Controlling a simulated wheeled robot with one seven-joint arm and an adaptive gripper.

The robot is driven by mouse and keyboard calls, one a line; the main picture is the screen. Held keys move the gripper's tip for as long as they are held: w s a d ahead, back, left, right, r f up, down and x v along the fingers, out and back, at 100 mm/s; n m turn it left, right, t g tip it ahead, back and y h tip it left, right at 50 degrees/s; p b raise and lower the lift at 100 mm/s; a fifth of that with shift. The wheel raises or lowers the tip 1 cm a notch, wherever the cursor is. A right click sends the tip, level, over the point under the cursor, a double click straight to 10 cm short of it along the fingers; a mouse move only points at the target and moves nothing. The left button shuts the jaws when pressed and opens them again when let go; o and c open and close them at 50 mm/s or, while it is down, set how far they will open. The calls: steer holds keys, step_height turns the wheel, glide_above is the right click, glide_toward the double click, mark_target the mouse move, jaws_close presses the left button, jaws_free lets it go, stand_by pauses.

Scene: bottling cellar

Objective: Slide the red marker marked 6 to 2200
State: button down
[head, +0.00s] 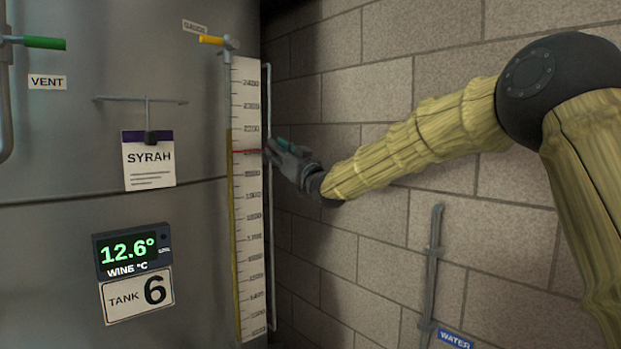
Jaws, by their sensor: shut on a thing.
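The red marker (247,151) shows as a thin red line across the white graduated scale (246,220) on tank 6. It sits in the upper half of the scale, below a label that appears to read 2200. The scale's printed numbers are small and partly blurred, so the exact reading is unclear. My gripper (273,151) is at the right edge of the scale, level with the red line, and shut on the marker's right end. The fingers hide that end, and any number on the marker cannot be seen.
The tank carries a SYRAH card (150,178), a temperature display (130,250) and a TANK 6 plate (137,295). A block wall (385,250) stands close on the right.

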mark_target(270, 123)
step_height(270, 123, up, 6)
steer(key=shift+f+p, duration=0.1)
steer(key=shift+p, duration=0.35)
steer(key=c, duration=1.3)
jaws_free()
steer(key=shift+o, duration=0.2)
steer(key=v, duration=1.2)
steer(key=shift+w+f, duration=0.15)
steer(key=shift+d+f, duration=0.1)
